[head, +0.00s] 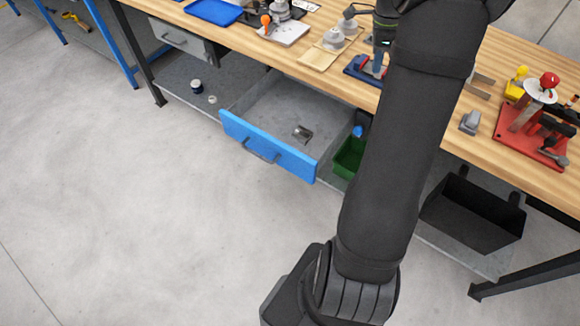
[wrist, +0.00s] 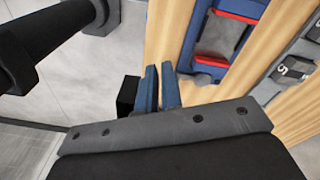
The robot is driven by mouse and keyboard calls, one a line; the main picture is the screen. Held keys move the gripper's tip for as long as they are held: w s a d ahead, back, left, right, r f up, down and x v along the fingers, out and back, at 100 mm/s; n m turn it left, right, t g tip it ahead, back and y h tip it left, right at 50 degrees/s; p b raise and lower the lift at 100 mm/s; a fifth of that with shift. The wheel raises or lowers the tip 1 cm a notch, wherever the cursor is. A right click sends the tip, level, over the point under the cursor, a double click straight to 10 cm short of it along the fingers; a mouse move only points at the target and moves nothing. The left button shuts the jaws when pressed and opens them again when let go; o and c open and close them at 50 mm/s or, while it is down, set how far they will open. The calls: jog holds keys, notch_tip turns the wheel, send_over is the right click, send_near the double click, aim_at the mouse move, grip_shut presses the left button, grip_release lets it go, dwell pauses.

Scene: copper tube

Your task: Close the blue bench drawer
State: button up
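The blue-fronted drawer (head: 268,145) stands pulled well out from under the wooden bench in the head view. Its grey interior shows, with a small metal part (head: 302,133) inside, and a handle is on its blue front. My arm crosses the right half of that view and hides much of my gripper, which is over the bench, right of the drawer and apart from it. In the wrist view, my gripper (wrist: 160,88) shows two blue fingers close together, with a narrow gap and nothing seen between them. I cannot tell if they are fully shut.
A green bin (head: 349,157) stands just right of the drawer, and a black bin (head: 473,212) is farther right. A blue and red fixture (head: 362,72) and a red stand (head: 530,135) are on the bench. The floor before the drawer is clear.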

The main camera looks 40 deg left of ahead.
jog(key=s+a+f+n, duration=0.1)
jog(key=a, duration=0.1)
jog(key=s+a+f+n, duration=0.1)
jog(key=s+a, duration=0.1)
jog(key=a, duration=0.1)
jog(key=s+a+f+n, duration=0.1)
jog(key=s+a, duration=0.1)
jog(key=shift+a+f+h, duration=0.4)
grip_shut()
jog(key=s+a+f+n+t+h, duration=0.1)
jog(key=s+a+f+n, duration=0.35)
jog(key=s, duration=0.25)
jog(key=s+a+f+n+h, duration=0.1)
jog(key=s+a+f+n, duration=0.3)
jog(key=s, duration=0.4)
jog(key=s+a+f+n+t+h, duration=0.1)
jog(key=s+a+f+n, duration=0.3)
jog(key=s, duration=0.3)
jog(key=n+t+y, duration=0.4)
jog(key=n+t, duration=1.2)
jog(key=n, duration=1.7)
send_near(303, 169)
jog(key=shift+n+y, duration=0.25)
jog(key=shift+y, duration=0.05)
jog(key=shift+w+d+f, duration=0.1)
jog(key=shift+w, duration=1.6)
jog(key=shift+w+d+f, duration=0.1)
jog(key=shift+w, duration=1.6)
jog(key=shift+w, duration=0.1)
